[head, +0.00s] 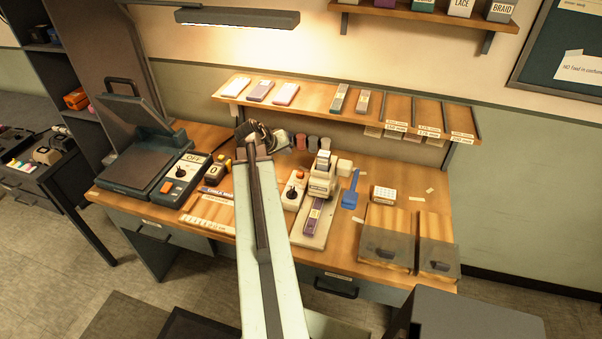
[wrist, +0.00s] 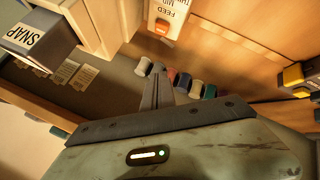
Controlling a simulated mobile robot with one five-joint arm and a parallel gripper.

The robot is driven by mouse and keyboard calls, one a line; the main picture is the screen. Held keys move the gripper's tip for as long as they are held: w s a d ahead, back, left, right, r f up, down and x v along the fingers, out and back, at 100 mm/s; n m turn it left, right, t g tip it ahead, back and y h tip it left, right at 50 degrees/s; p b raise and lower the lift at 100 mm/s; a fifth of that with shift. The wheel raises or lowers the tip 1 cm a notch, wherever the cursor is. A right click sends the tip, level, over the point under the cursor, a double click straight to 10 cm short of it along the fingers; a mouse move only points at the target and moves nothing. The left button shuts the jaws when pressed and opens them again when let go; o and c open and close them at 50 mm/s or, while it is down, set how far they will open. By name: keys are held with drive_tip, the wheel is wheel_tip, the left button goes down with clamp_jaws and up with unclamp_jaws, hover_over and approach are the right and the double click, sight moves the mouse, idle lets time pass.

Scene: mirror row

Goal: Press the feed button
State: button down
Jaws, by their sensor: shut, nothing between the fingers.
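The orange feed button (wrist: 161,28) sits at the end of a white control box (wrist: 170,10) marked FEED, seen upside down at the top of the wrist view. In the head view my gripper (head: 258,137) is over the back of the bench, partly hidden by my arm.
A label machine (head: 320,180) stands right of the control box. A press (head: 145,150) and another control box with an orange button (head: 180,180) are at the left. A shelf (head: 310,95) runs behind my gripper. Several spools (wrist: 185,82) lie near the fingers.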

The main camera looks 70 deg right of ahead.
sight(298, 175)
drive_tip(key=shift+m+g, duration=0.3)
drive_tip(key=s, duration=0.1)
drive_tip(key=s+d, duration=0.2)
drive_tip(key=s, duration=0.1)
drive_tip(key=shift+d+r, duration=0.15)
drive_tip(key=shift+r, duration=0.25)
drive_tip(key=shift+w+f, duration=0.1)
wheel_tip(298, 175, down, 9)
drive_tip(key=b, duration=0.9)
drive_tip(key=shift+r, duration=0.2)
idle(0.5)
drive_tip(key=shift+f, duration=0.15)
drive_tip(key=shift+f+b, duration=0.3)
drive_tip(key=shift+b, duration=0.05)
